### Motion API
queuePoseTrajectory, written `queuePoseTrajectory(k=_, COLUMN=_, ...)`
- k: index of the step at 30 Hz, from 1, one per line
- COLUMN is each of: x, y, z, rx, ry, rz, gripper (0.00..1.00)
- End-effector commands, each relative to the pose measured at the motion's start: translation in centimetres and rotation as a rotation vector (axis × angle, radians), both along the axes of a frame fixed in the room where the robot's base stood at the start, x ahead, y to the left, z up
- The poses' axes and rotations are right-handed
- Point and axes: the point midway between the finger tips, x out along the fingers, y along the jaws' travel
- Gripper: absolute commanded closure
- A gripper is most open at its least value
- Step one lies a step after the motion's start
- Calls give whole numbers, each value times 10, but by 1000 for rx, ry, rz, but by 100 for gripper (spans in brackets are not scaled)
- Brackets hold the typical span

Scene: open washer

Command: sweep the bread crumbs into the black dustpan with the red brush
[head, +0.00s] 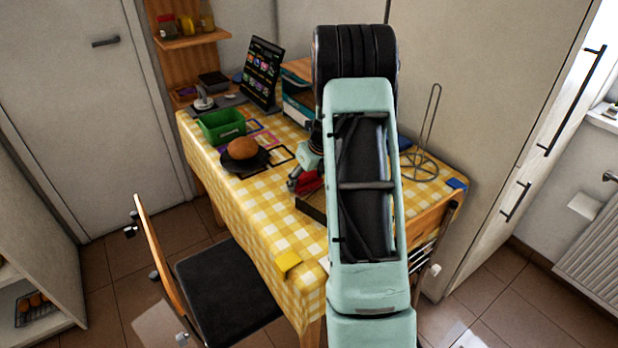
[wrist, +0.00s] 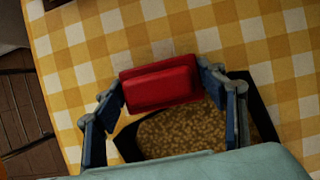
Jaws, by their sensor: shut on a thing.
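The red brush (wrist: 160,84) is held between the fingers of my gripper (wrist: 164,80), which is shut on it. In the head view the red brush (head: 310,184) shows beside my gripper (head: 297,182), partly hidden by my arm. The black dustpan (wrist: 262,118) lies on the checked cloth just below the brush in the wrist view; its dark edge (head: 311,208) shows in the head view. A golden-brown speckled patch (wrist: 190,130) lies within the dustpan's outline and looks like crumbs; I cannot tell for sure. My wrist hides its lower part.
The table (head: 262,215) has a yellow checked cloth. A round bread (head: 242,148) on a dark plate, a green box (head: 221,126) and a tablet (head: 263,72) stand at its back left. A wire stand (head: 420,168) is at right. A chair (head: 225,290) stands at the left front.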

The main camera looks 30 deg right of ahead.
Motion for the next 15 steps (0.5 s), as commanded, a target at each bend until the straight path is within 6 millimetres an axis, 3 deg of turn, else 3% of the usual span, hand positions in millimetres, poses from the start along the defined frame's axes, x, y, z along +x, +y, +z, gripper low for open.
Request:
queuePoseTrajectory(k=10, x=1, y=-22, z=-3, rx=2, ry=3, rz=-2, gripper=58)
queuePoseTrajectory(k=15, x=0, y=-20, z=-3, rx=2, ry=4, rz=0, gripper=58)
